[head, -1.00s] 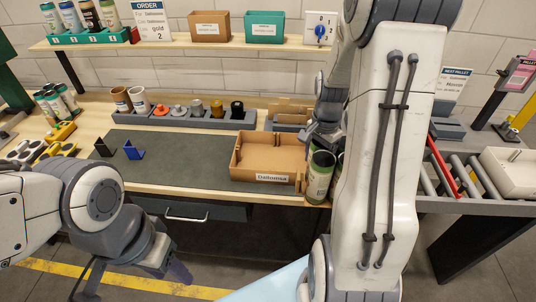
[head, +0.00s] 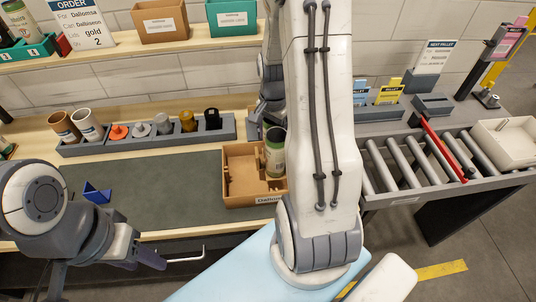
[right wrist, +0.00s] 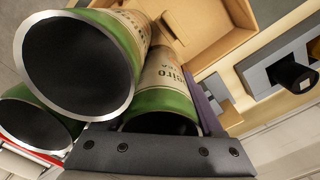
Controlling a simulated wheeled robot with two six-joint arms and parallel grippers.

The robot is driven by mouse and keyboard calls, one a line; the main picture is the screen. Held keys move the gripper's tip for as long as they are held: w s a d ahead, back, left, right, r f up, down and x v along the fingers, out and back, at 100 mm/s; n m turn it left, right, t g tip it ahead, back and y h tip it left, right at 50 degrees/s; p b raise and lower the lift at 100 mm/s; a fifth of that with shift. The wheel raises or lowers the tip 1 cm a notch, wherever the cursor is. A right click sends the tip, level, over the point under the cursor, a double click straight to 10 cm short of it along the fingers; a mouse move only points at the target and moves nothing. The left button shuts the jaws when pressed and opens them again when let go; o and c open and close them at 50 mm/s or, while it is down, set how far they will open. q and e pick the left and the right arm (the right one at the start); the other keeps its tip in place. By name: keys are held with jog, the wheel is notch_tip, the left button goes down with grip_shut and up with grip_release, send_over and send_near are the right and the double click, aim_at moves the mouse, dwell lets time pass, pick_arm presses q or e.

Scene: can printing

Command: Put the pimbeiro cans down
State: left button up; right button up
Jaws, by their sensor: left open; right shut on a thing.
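Three green-and-cream cans with open, dark ends show close up in the right wrist view. One (right wrist: 165,75) has lettering ending in "eiro" and lies beside a purple finger of my right gripper (right wrist: 165,115). The others (right wrist: 135,28) (right wrist: 12,108) overlap to its left. My right gripper is shut on a can; I cannot tell whether it holds the others. In the head view one green-and-cream can (head: 274,160) shows upright at the right of the cardboard box (head: 240,190); my right arm hides the rest. My left gripper (head: 105,270) is open and empty, low at the left.
A grey mat (head: 160,185) left of the box is mostly clear, with a blue stand (head: 97,193) on it. A grey rack (head: 150,138) with several coloured pieces stands behind. Roller conveyor (head: 420,160), red bar (head: 443,148) and cream tray (head: 510,150) are at the right.

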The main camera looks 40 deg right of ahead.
notch_tip(320, 180, down, 2)
jog(key=shift+w+a+f, duration=0.1)
notch_tip(320, 180, down, 4)
jog(key=shift+p, duration=0.5)
jog(key=shift+f, duration=0.15)
jog(key=shift+f, duration=0.2)
jog(key=o, duration=1.4)
jog(key=shift+r, duration=0.1)
